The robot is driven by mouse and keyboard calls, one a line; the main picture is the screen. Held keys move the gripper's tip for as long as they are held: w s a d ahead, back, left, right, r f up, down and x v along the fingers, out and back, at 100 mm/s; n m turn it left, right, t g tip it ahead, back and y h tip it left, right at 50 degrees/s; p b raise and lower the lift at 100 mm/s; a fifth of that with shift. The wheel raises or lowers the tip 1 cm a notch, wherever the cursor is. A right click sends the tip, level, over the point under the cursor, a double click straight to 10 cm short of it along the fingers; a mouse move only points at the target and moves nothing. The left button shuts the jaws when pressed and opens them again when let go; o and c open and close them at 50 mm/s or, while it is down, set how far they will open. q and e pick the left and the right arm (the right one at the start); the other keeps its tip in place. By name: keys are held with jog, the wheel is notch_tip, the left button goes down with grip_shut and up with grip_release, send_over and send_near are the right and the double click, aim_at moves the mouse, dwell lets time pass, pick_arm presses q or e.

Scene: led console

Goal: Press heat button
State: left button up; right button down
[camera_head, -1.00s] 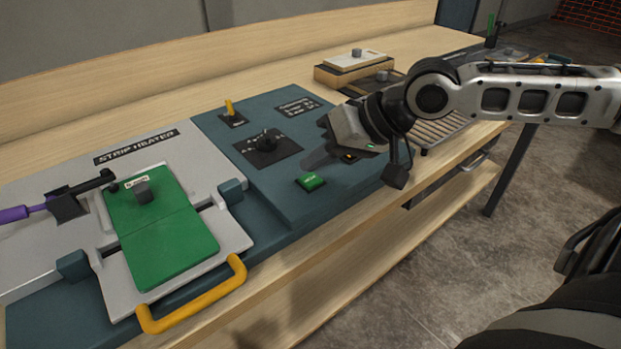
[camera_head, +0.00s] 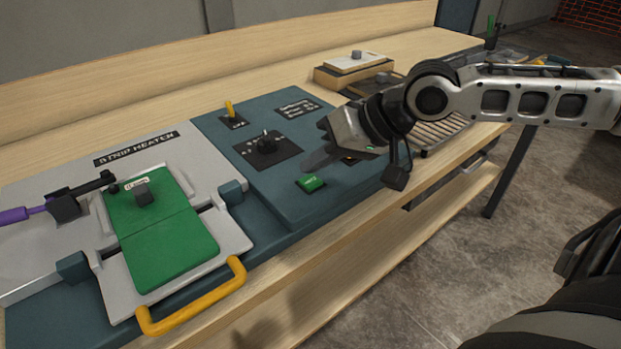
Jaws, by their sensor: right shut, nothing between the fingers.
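The green button (camera_head: 311,183), probably the heat button, sits near the front edge of the teal control panel (camera_head: 285,208). Small pale lettering on it is too small to read. My right gripper (camera_head: 308,166) is shut and empty. The panel belongs to a console labelled "STRIP HEATER" (camera_head: 137,148). My left gripper is not in view.
At left are a green plate (camera_head: 168,250), a yellow handle (camera_head: 195,300) and a purple-handled tool (camera_head: 15,214). A wooden box (camera_head: 352,69) stands farther back.

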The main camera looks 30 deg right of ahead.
aim_at(317, 182)
jog(key=shift+f, duration=0.1)
dwell(0.7)
jog(key=shift+f+b, duration=0.3)
jog(key=shift+f+b, duration=0.4)
jog(key=shift+f, duration=0.1)
dwell(0.6)
dwell(0.3)
jog(key=shift+r+p, duration=0.9)
notch_tip(317, 182, up, 5)
jog(key=p, duration=0.5)
jog(key=shift+r, duration=0.1)
